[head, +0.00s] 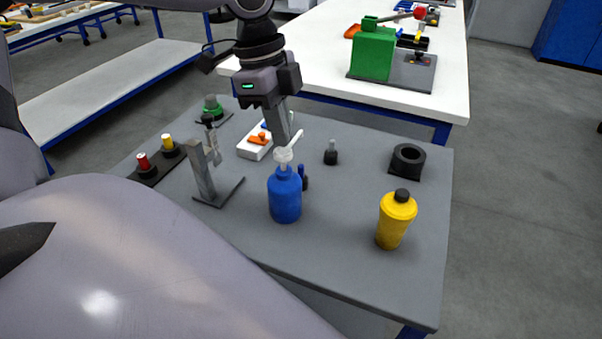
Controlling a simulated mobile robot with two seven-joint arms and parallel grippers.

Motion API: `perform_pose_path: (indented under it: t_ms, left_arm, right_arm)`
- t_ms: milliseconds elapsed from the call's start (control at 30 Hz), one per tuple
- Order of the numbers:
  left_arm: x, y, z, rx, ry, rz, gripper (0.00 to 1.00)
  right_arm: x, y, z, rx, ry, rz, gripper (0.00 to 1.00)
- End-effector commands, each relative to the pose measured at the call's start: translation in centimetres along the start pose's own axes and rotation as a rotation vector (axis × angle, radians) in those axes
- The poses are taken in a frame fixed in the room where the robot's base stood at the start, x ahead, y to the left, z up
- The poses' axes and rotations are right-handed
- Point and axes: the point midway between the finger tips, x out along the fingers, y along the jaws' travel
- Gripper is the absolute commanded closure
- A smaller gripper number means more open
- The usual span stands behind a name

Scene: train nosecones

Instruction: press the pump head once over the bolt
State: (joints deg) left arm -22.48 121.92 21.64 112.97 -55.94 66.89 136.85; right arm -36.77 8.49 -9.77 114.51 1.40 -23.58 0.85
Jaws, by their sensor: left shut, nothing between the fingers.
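A blue pump bottle (285,200) stands upright on the grey table. Its white pump head (283,156) is on top, and a pale spout slants up to the right. My left gripper (284,144) is shut and empty, pointing down, with its tips right at the top of the pump head. I cannot tell whether they touch it. A small dark piece with a grey upright stud (331,153) stands behind and to the right of the bottle; it may be the bolt. A small dark blue object (303,178) is partly hidden behind the bottle. My right gripper is not visible.
A yellow bottle (396,219) and a black ring (407,162) stand on the right. A grey upright stand (202,172), a white tray (252,150) and a dark holder with red and yellow pieces (147,170) are on the left. The table's front right is clear.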

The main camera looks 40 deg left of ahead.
Motion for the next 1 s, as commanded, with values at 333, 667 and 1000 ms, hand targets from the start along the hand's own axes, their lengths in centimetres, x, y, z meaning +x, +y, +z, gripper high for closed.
perform_pose_path:
  t_ms: [333, 667, 1000]
  left_arm:
    - [-2.9, -0.1, -0.6, -0.001, -0.001, -0.002, 1.00]
    - [-5.7, 0.0, -1.2, 0.000, 0.000, -0.002, 1.00]
    - [-5.9, 0.0, -1.2, 0.000, 0.000, 0.000, 1.00]
  right_arm:
    - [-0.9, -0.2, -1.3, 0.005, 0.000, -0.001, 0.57]
    - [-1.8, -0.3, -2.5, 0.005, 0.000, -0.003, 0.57]
    - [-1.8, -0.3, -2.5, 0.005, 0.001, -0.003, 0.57]
